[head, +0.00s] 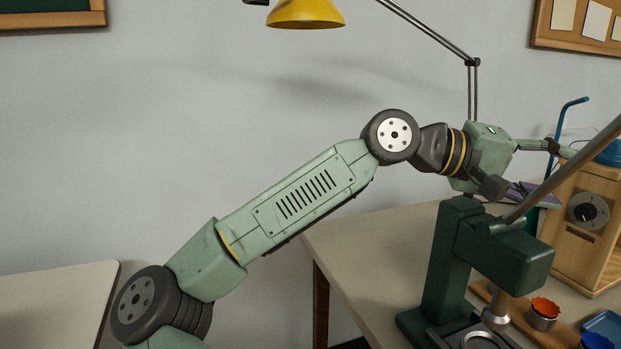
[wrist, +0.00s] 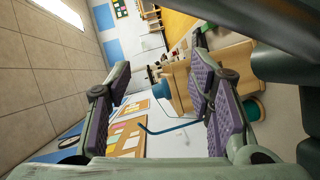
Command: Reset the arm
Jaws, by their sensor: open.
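My arm stretches across the head view from the lower left to the right. My gripper (head: 548,170) is at the right, in the air over the table, level with the upper part of the wooden cabinet and partly hidden by a grey lever. In the wrist view my gripper (wrist: 161,76) shows two spread fingers with purple pads. Nothing is held between them. The wrist view is turned on its side, with the ceiling at left.
A dark green press (head: 455,260) with a lever stands close below my gripper. A wooden cabinet (head: 587,222) with a dial and a blue bent rod (head: 556,135) are at right. A yellow lamp (head: 305,12) hangs above. The table's (head: 365,240) left part is clear.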

